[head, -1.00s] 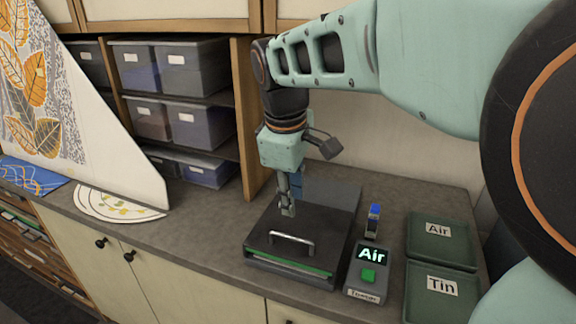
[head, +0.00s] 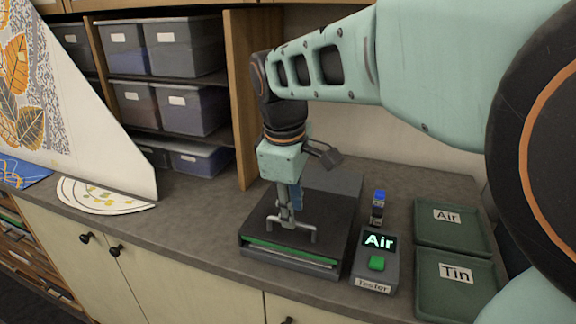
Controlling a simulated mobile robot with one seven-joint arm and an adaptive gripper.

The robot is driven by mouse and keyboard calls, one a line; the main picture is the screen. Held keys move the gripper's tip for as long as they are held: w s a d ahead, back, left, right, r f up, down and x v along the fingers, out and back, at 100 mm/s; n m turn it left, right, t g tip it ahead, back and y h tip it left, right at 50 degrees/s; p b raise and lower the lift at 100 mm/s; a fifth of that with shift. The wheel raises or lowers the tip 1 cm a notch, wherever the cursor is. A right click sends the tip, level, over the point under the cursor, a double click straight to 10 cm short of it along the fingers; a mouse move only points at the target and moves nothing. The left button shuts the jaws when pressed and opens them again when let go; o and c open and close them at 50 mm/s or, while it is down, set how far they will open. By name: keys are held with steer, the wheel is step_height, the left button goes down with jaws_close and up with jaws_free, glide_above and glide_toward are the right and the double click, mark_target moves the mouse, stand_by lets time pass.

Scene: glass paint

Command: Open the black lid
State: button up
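The black lid (head: 325,215) lies flat and closed on a low box on the counter, with a green strip (head: 290,250) along the front edge. A grey bar handle (head: 310,236) stands near the lid's front. My gripper (head: 287,222) points down at the handle, its fingertips overlapping the middle of the bar in the head view. The fingers are small and seen edge-on, so I cannot tell whether they are open or shut on the bar.
Right of the box stand a tester (head: 376,265) reading "Air" and a small blue-capped bottle (head: 378,207). Two green trays labelled Air (head: 455,238) and Tin (head: 440,300) lie further right. Shelves with grey bins (head: 195,105) stand behind.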

steer(key=shift+w+f+b, duration=0.2)
steer(key=shift+f+b, duration=0.4)
steer(key=shift+f, duration=0.45)
steer(key=shift+d, duration=0.1)
jaws_close()
